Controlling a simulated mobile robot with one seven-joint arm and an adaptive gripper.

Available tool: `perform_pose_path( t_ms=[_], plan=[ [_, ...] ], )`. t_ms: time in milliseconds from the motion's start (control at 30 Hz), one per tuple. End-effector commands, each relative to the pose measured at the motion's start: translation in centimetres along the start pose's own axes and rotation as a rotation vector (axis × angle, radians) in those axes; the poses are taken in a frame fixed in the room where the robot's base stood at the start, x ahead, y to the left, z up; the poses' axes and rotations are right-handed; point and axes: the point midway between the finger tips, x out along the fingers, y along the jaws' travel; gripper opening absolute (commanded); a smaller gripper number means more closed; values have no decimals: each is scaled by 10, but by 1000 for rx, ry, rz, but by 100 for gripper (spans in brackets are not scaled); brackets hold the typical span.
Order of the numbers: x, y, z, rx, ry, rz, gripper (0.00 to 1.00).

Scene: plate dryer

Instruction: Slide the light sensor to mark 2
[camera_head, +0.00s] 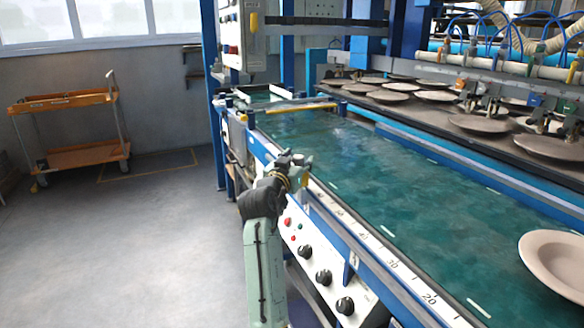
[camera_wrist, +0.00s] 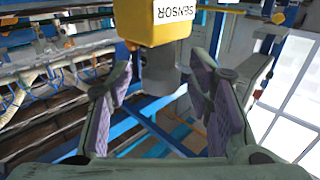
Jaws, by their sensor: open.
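The light sensor (camera_wrist: 158,22) is a yellow block with a white label reading SENSOR, upside down at the top of the wrist view. A grey part hangs below it, between my fingers as seen. In the head view a small yellow piece (camera_head: 305,180), probably the sensor, shows beside my fingers at the belt's near edge. My gripper (camera_wrist: 163,72) is open with purple pads, one on each side of the sensor's lower part; contact cannot be told. My gripper (camera_head: 290,166) also shows in the head view. A white scale (camera_head: 392,264) with numbers runs along the edge; mark 2 cannot be made out.
A green wet belt (camera_head: 400,185) runs along the scale, with a beige plate (camera_head: 557,262) at right. A control panel with knobs (camera_head: 323,277) sits below the edge. A yellow bar (camera_head: 300,107) crosses the belt. An orange cart (camera_head: 75,155) stands left on open floor.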

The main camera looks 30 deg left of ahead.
Motion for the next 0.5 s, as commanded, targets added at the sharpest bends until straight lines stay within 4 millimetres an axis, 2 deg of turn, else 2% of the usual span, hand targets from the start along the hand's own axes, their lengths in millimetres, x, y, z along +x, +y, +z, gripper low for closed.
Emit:
perform_pose_path(
  t_ms=[300,500],
  plan=[
    [-64,-2,1,0,1,-4,47],
    [-98,0,0,-1,1,-2,47]
  ],
)
